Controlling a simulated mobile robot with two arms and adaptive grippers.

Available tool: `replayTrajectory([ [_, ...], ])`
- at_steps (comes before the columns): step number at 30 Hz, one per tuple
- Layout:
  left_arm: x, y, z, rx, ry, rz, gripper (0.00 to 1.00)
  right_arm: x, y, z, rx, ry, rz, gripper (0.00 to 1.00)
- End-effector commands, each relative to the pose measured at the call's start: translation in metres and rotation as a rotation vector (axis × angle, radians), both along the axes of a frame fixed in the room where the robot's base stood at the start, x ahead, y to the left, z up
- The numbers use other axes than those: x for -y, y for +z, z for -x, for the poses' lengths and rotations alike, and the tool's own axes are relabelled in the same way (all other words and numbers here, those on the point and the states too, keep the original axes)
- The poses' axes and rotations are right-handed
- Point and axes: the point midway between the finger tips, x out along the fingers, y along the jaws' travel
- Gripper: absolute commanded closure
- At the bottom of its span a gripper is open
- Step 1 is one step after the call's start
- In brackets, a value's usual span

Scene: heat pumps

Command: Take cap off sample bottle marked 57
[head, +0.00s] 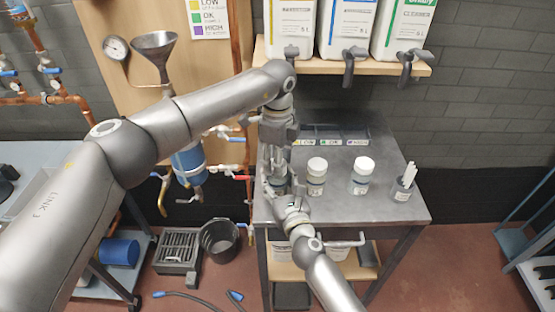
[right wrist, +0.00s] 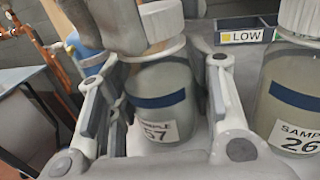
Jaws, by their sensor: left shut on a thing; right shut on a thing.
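The sample bottle marked 57 (right wrist: 158,105) stands upright on the grey worktop, with a blue band and a white label. My right gripper (right wrist: 155,120) is shut around its body, one finger on each side. In the head view the right gripper (head: 284,192) comes from the front and largely hides the bottle. Its ribbed white cap (right wrist: 162,24) sits at the bottle's mouth. My left gripper (head: 273,163) points down from above and is shut on this cap. I cannot tell whether the cap is loosened.
Two more white-capped bottles stand to the right, one marked 26 (right wrist: 296,100) and another (head: 361,176). A cup with white strips (head: 402,188) is at the right. A tray labelled LOW (right wrist: 243,34) lies behind. Jugs (head: 345,30) stand on a shelf above.

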Motion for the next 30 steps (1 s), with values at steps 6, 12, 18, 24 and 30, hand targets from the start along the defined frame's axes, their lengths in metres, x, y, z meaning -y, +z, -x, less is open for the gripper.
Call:
replayTrajectory([
  [6,0.0,0.0,0.0,-0.001,-0.001,0.0,0.88,0.0,0.0,0.0,0.0,0.0,0.0,1.0],
  [12,0.0,0.005,0.0,0.0,-0.002,0.0,0.88,0.0,0.0,0.0,0.0,0.0,0.0,1.0],
  [18,0.0,0.012,0.0,0.0,-0.002,0.0,0.88,0.0,0.0,0.0,0.0,0.0,0.0,1.0],
  [24,0.0,0.019,0.0,0.0,-0.002,0.0,0.88,0.0,0.0,0.0,0.0,0.0,0.0,1.0],
  [30,0.0,0.022,0.0,-0.001,-0.002,0.001,0.88,0.0,0.0,0.0,0.0,0.0,0.0,1.0],
])
